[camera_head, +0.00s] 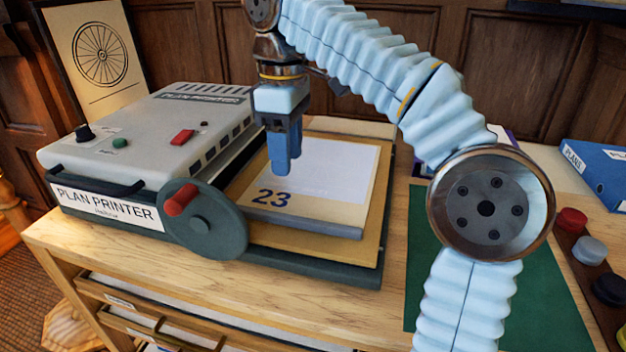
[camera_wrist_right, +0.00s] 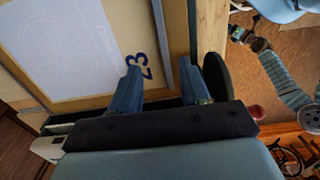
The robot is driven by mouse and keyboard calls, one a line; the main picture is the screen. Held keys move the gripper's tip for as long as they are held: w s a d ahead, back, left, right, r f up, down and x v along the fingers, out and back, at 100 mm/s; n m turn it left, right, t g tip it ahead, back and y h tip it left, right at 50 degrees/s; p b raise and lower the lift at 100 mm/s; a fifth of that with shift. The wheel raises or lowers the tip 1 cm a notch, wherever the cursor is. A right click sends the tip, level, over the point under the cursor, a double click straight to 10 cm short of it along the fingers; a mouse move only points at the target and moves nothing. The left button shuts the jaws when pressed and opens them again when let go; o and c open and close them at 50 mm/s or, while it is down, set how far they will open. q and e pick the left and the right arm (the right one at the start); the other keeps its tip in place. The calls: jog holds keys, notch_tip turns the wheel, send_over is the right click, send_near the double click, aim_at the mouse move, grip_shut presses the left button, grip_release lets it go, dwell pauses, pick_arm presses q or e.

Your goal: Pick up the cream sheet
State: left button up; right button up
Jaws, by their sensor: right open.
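A pale sheet (camera_head: 330,168) with a whitish face lies on a cream board (camera_head: 310,217) marked 23, on the printer's bed. It also shows in the right wrist view (camera_wrist_right: 55,45), with a faint drawing. I cannot tell for sure whether this sheet or the tan layer (camera_head: 372,232) under the board is the cream one. My right gripper (camera_head: 285,165) points down over the board's left part, above the 23, and looks empty. In the right wrist view its fingers (camera_wrist_right: 160,68) are apart. My left gripper (camera_wrist_right: 240,35) seems to show small there, its jaws unclear.
The grey plan printer (camera_head: 160,125) with its crank wheel (camera_head: 203,220) stands left of the bed. A wheel drawing (camera_head: 98,55) leans behind it. A green mat (camera_head: 540,300), coloured knobs and a blue binder (camera_head: 597,168) are on the right.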

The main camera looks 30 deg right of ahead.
jog(key=b, duration=0.1)
send_over(291, 217)
jog(key=f, duration=0.6)
jog(key=shift+w+f, duration=0.1)
jog(key=shift+w, duration=0.1)
jog(key=f+b, duration=0.1)
jog(key=f, duration=0.4)
jog(key=shift+s+f, duration=0.2)
jog(key=shift+c, duration=0.2)
grip_shut()
